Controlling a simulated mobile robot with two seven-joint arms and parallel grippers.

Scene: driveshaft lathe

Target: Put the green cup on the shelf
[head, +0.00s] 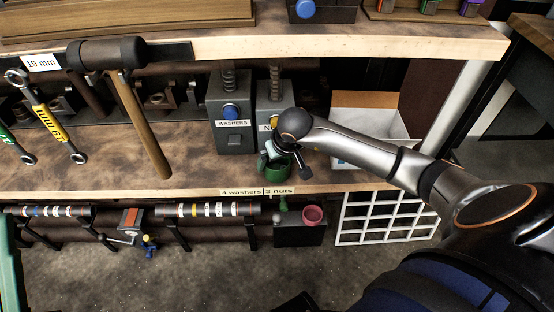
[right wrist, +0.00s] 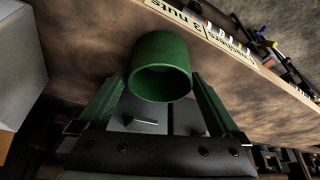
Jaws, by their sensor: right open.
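The green cup (head: 279,167) is at the front edge of the wooden shelf (head: 200,165), just above the "3 nuts" label, partly hidden by my right gripper. In the right wrist view the cup (right wrist: 160,68) shows its round open mouth towards the camera. My right gripper (head: 284,158) is over the cup in the head view. In the right wrist view its two green fingers are spread, one on each side of the cup. Gaps show beside the cup, so the jaws are open. My left gripper does not show.
The washers dispenser (head: 232,120) and nuts dispenser (head: 270,105) stand behind the cup. A white open box (head: 365,115) is to their right. A hammer (head: 140,120) hangs at left.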

